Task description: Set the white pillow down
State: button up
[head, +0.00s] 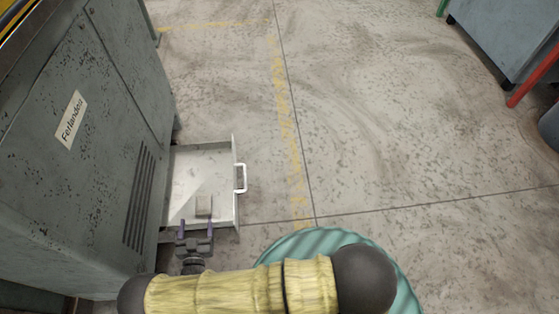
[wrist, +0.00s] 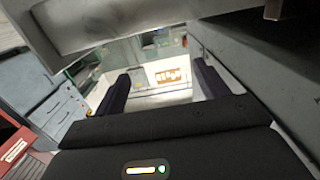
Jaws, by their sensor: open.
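My gripper (head: 196,228) is open, at the near edge of a pulled-out pale drawer (head: 187,170).
The drawer has a white handle (head: 241,177) and comes out of a grey-green machine cabinet (head: 75,150) on the left. A teal ribbed round thing (head: 325,238) is in the foreground. A blue-grey cabinet (head: 510,35) and red bar (head: 533,75) stand upper right. The middle floor is clear.

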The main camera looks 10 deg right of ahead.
jog(key=w+d+r+m+g+y, duration=0.1)
jog(key=w+d+r+g, duration=0.25)
jog(key=w+r, duration=0.45)
jog(key=w+d+r+g, duration=0.2)
jog(key=w+r+g, duration=0.3)
jog(key=w+r, duration=0.2)
jog(key=d+r+g+y, duration=0.2)
jog(key=d+r, duration=0.8)
jog(key=s+d+r+n+g, duration=0.1)
jog(key=s+d+r+g, duration=0.1)
jog(key=s+d+r, duration=0.3)
jog(key=s+d+r+n+g+h, duration=0.1)
jog(key=s+d+r, duration=0.5)
jog(key=s+d, duration=0.6)
jog(key=d+g, duration=0.1)
jog(key=d, duration=0.1)
jog(key=shift+s+d, duration=0.3)
jog(key=shift+d, duration=0.05)
notch_tip(320, 180, up, 16)
jog(key=p, duration=1.6)
